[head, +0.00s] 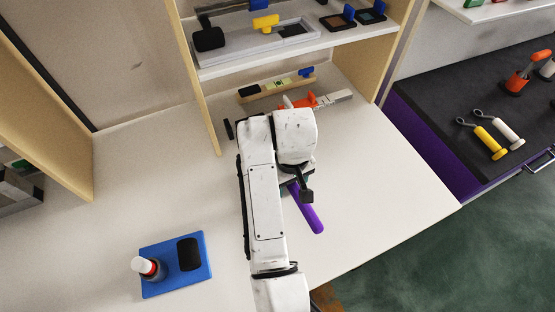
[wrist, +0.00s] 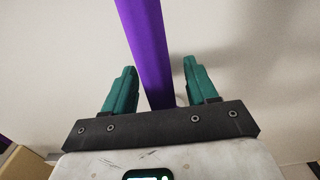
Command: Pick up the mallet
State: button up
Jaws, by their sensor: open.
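A long purple handle (head: 308,212), which looks like the mallet's, lies on the white worktop just right of my arm in the head view. Its far end is hidden behind my wrist, and no mallet head shows there. In the wrist view the purple handle (wrist: 147,45) runs between the two teal fingers of my gripper (wrist: 160,66). The fingers are open, with a gap on each side of the handle, wider on the right. My gripper is mostly hidden by my own arm in the head view.
An orange tool (head: 300,102) and a wooden level (head: 275,87) lie behind my wrist under a shelf (head: 270,60). A wooden upright (head: 200,100) stands left. A blue mat (head: 175,265) with a bottle lies front left. The worktop to the right is clear.

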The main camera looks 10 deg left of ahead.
grip_shut()
dwell(0.5)
